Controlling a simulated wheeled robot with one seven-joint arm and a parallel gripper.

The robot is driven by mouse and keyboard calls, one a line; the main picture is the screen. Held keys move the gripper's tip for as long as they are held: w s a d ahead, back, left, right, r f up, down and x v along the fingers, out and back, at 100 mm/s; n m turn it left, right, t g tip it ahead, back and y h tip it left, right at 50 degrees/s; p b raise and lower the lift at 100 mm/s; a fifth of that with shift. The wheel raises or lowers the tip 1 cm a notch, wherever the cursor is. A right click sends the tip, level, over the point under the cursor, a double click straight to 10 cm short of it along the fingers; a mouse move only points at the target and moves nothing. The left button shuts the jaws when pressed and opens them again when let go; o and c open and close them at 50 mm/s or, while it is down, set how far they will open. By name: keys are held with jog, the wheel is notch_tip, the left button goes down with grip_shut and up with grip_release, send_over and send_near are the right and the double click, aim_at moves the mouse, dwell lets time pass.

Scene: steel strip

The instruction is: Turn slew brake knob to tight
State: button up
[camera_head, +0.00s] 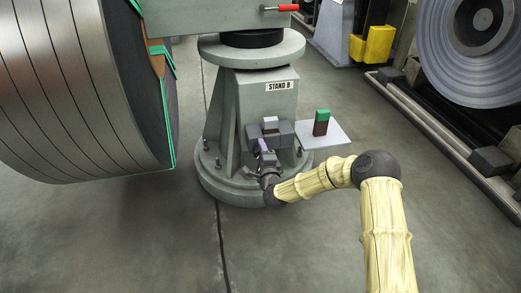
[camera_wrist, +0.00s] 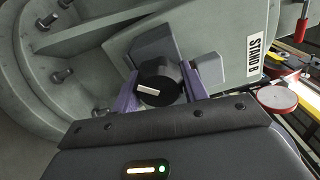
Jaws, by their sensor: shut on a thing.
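The slew brake knob (camera_wrist: 160,72) is black and round with a white pointer mark, which points left in the wrist view. It sits on a dark grey housing (camera_wrist: 157,42) on the pedestal of Stand B. My gripper (camera_wrist: 161,92) has one purple finger on each side of the knob and is shut on it. In the head view my gripper (camera_head: 263,147) reaches the dark housing (camera_head: 286,133) low on the stand's front. The knob is hidden or too small there. No tight or loose marking is legible.
The grey pedestal (camera_head: 242,95) stands on a round bolted base (camera_head: 215,180). A white shelf (camera_head: 332,138) with a green-and-brown block (camera_head: 321,122) juts out to the right. A large strip coil (camera_head: 75,95) hangs at left. A red handle (camera_head: 288,8) is above. Floor in front is clear.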

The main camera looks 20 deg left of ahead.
jog(key=m, duration=0.4)
jog(key=shift+f+m+p, duration=0.15)
jog(key=shift+m+p, duration=0.15)
jog(key=shift+s+a+m, duration=0.1)
jog(key=shift+m, duration=2.2)
jog(key=o, duration=1)
jog(key=p+v, duration=0.7)
jog(key=v, duration=1)
jog(key=shift+s, duration=0.1)
